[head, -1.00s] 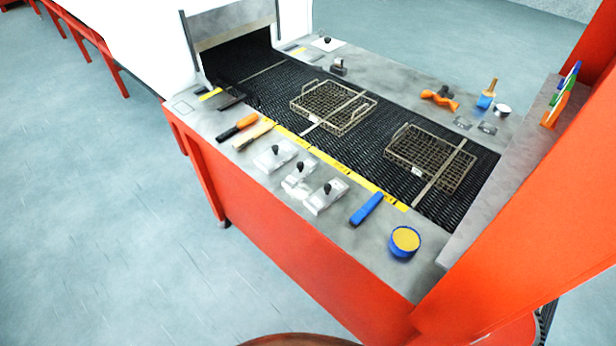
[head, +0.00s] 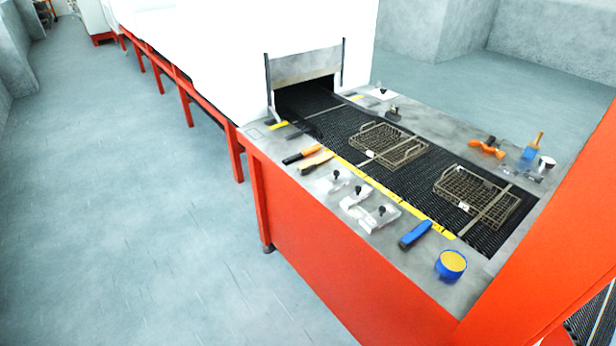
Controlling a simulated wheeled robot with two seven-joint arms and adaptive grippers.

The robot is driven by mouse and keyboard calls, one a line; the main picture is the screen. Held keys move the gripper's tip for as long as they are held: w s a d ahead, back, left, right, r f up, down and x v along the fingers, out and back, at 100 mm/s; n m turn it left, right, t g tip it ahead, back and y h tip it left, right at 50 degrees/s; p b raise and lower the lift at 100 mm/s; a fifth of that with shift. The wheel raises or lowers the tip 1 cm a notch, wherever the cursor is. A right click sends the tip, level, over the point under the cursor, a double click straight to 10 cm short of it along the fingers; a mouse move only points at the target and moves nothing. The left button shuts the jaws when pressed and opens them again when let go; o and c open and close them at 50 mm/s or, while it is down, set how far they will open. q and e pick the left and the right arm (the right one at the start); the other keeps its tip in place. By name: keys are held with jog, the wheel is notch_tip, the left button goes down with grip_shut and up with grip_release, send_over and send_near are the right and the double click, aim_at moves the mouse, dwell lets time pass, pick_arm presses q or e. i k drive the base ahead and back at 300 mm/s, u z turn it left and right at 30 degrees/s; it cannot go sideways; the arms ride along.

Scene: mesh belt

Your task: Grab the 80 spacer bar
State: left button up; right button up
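Thin pale bars lie across the dark mesh belt (head: 345,120). One bar (head: 484,211) crosses at the nearer wire basket (head: 476,192), another (head: 397,145) at the farther wire basket (head: 378,138). A third thin strip (head: 326,111) lies near the furnace mouth. Small white tags show at both baskets, but I cannot read any number, so I cannot tell which bar is the 80 spacer bar. Neither of my grippers is in view.
On the near ledge lie an orange-handled tool (head: 303,154), a wooden-handled brush (head: 316,163), several clear blocks with black knobs, a blue tool (head: 415,235) and a blue-rimmed tub (head: 451,264). The red frame (head: 330,250) bounds the ledge. Floor at left is clear.

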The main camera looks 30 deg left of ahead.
aim_at(337, 180)
jog(key=u, duration=0.7)
jog(key=i, duration=0.65)
jog(key=u, duration=0.75)
jog(key=i, duration=0.8)
jog(key=z, duration=0.1)
